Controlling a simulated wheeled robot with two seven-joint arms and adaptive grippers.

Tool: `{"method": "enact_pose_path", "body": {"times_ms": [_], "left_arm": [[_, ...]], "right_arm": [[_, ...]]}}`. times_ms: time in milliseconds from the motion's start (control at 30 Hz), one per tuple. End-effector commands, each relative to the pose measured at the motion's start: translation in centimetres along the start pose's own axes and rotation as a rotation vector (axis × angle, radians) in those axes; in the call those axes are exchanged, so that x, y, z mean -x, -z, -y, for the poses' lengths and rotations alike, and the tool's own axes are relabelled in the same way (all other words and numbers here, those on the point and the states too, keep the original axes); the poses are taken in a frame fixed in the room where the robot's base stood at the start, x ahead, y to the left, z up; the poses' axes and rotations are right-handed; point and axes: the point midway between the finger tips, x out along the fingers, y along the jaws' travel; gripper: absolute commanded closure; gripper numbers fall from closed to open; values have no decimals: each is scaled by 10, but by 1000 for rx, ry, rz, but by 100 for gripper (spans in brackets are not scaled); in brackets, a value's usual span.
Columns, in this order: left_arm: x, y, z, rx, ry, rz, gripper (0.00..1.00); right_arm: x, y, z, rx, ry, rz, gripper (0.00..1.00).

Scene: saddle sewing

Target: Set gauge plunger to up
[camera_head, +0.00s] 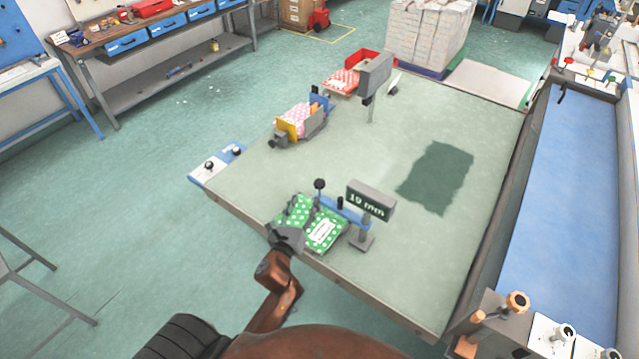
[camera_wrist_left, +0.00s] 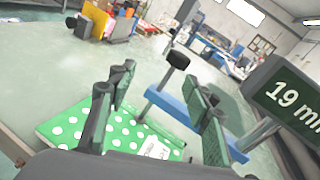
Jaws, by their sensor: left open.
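The gauge has a blue bar (camera_head: 341,211) and a grey display (camera_head: 371,199) reading 19 mm; the display also shows in the left wrist view (camera_wrist_left: 287,97). Its plunger is a thin rod with a black knob (camera_head: 319,184), and the knob stands raised above the blue bar in the left wrist view (camera_wrist_left: 179,61). My left gripper (camera_head: 304,208) is open, with its fingers over the green dotted packet (camera_head: 324,234). In the left wrist view the plunger shows between the two fingers, apparently farther out; I cannot tell whether they touch it. My right gripper is not in view.
The gauge stands near the front edge of the pale green table (camera_head: 400,290). A second grey display (camera_head: 375,76) and a pink dotted packet (camera_head: 297,120) are farther back. A dark green patch (camera_head: 437,177) lies right of the gauge. The table's middle is clear.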

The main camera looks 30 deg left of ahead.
Motion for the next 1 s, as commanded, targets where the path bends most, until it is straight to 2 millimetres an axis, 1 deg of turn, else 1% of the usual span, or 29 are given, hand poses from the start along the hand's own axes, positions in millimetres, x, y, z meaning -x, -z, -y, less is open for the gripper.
{"method": "enact_pose_path", "body": {"times_ms": [33, 100, 200, 333, 600, 700, 833, 1000], "left_arm": [[-4, -4, 8, -82, 26, 21, 54], [-6, -7, 16, -168, 50, 42, 54], [-11, -10, 23, -232, 67, 59, 54], [-24, -12, 26, -244, 71, 64, 54], [-66, -14, 29, -239, 71, 62, 54], [-77, -14, 29, -240, 69, 62, 54], [-84, -14, 30, -240, 70, 61, 54], [-86, -13, 30, -239, 70, 60, 54]], "right_arm": [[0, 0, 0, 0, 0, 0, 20], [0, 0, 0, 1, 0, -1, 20], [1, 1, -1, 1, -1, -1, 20], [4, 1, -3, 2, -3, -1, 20], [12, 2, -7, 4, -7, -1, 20], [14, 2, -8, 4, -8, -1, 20], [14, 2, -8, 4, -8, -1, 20], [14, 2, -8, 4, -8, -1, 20]]}}
